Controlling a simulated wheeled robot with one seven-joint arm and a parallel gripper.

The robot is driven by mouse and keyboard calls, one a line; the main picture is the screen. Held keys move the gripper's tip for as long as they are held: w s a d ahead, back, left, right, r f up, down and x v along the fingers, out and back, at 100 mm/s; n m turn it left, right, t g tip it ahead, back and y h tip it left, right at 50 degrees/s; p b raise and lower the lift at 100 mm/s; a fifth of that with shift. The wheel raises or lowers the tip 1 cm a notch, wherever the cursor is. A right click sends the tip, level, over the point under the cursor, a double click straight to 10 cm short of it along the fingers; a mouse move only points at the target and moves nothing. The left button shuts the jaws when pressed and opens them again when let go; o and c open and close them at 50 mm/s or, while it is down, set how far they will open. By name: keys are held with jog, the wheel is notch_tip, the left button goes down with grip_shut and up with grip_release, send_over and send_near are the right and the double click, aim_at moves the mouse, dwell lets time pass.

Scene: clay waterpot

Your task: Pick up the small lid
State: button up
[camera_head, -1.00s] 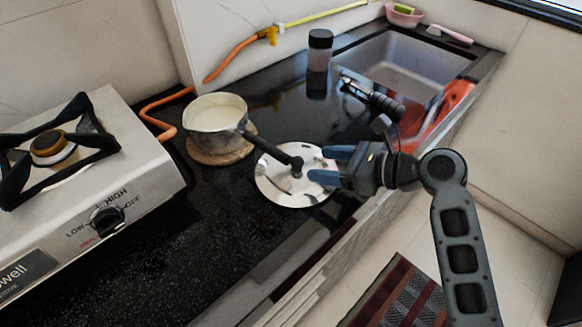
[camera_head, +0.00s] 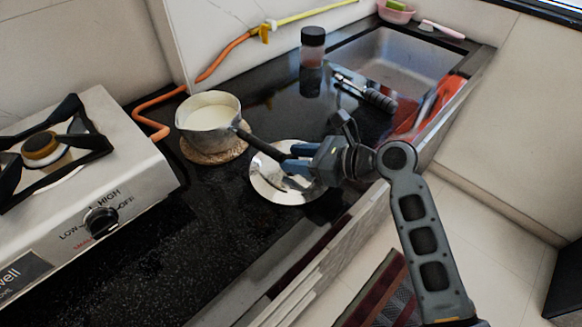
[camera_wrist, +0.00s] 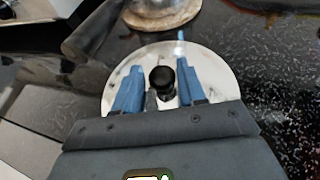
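The small lid (camera_head: 268,188) is a shiny silver disc lying flat on the black counter beside the saucepan. My gripper (camera_head: 293,158) is over it, with its blue fingers at the knob, which they mostly hide in the head view. In the wrist view, the lid (camera_wrist: 218,78) spreads out under the fingers. Its black knob (camera_wrist: 162,78) stands between the two blue fingers of my gripper (camera_wrist: 159,68). The fingers are apart, with visible gaps beside the knob, so the gripper looks open.
A saucepan (camera_head: 208,118) of pale liquid sits on a round mat (camera_head: 222,158), its dark handle (camera_head: 262,146) reaching toward the lid and my fingers. A stove (camera_head: 120,175) stands left. A jar (camera_head: 312,40) and sink (camera_head: 395,62) lie behind. The front-left counter is clear.

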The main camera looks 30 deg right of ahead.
grip_shut()
